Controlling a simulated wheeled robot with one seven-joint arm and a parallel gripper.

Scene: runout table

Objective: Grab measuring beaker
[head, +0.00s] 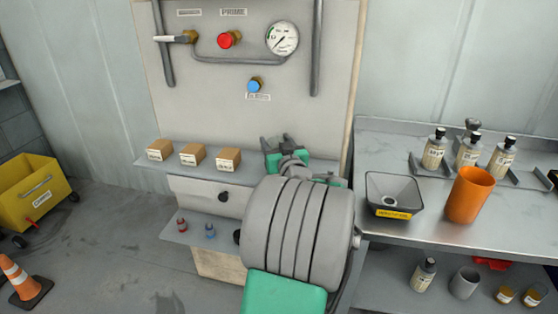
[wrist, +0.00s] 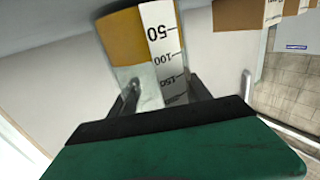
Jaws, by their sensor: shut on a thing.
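The measuring beaker (wrist: 160,45) shows in the wrist view, between the two dark fingers of my gripper (wrist: 163,92). It has a white scale strip marked 50, 100 and 150, which reads upside down in this view. An amber-yellow band fills its far part, and the part nearer my palm is clear to greyish. My gripper is shut on it. In the head view my gripper (head: 285,145) is in front of the panel, just right of the small boxes. I cannot make out the beaker there; my arm hides much of that spot.
Several cardboard boxes (head: 192,154) stand on the narrow panel shelf. On the metal bench at right are a grey funnel tray (head: 393,184), an orange cup (head: 469,196) and several labelled bottles (head: 434,152). A yellow cart (head: 32,192) and a cone (head: 22,280) stand at left.

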